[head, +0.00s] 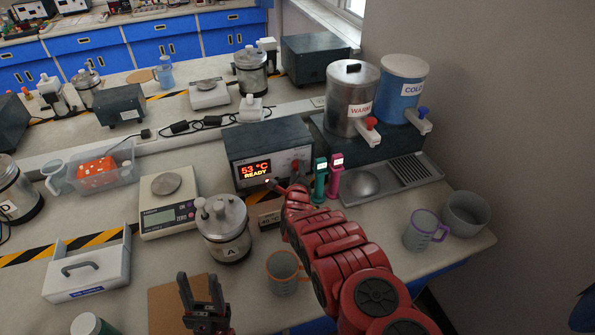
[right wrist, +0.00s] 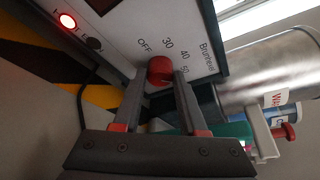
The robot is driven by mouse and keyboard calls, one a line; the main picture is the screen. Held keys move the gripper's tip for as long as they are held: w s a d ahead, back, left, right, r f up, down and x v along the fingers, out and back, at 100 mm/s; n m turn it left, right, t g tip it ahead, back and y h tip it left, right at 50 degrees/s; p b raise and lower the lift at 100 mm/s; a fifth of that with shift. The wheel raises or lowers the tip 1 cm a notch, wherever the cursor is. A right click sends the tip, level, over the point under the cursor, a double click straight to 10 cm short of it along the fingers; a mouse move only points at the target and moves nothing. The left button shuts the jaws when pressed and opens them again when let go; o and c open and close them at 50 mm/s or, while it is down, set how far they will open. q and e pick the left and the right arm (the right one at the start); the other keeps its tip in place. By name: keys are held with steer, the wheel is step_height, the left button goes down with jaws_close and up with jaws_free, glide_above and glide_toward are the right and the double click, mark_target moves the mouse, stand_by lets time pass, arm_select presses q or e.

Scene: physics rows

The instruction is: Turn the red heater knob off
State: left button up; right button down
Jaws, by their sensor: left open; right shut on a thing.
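The heater (head: 240,148) is a grey box on the bench in the head view. Its display reads "53 °C READY". In the right wrist view its front panel (right wrist: 130,28) carries the red knob (right wrist: 160,69), with a scale marked OFF, 30, 40 and 50. My right gripper (right wrist: 164,76) is shut on the red knob, one finger on each side. I cannot tell which mark the knob points to. My left gripper (head: 202,291) is open and empty at the bottom.
A lidded metal vessel marked A (head: 222,228) and a scale (head: 168,203) stand left of my right arm. An orange-rimmed mug (head: 284,272) is close beside the arm. Green (head: 320,180) and pink (head: 335,178) upright items stand just right of the heater. A red lamp (right wrist: 67,20) glows on the panel.

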steer(key=shift+f+n+t+b, duration=0.3)
steer(key=shift+f+n+b, duration=0.25)
steer(key=shift+b, duration=0.75)
steer(key=shift+r+n+h+b, duration=0.15)
steer(key=shift+n+h+b, duration=0.15)
steer(key=shift+n+b, duration=0.05)
steer(key=shift+r, duration=0.25)
steer(key=shift+c, duration=2.2)
jaws_free()
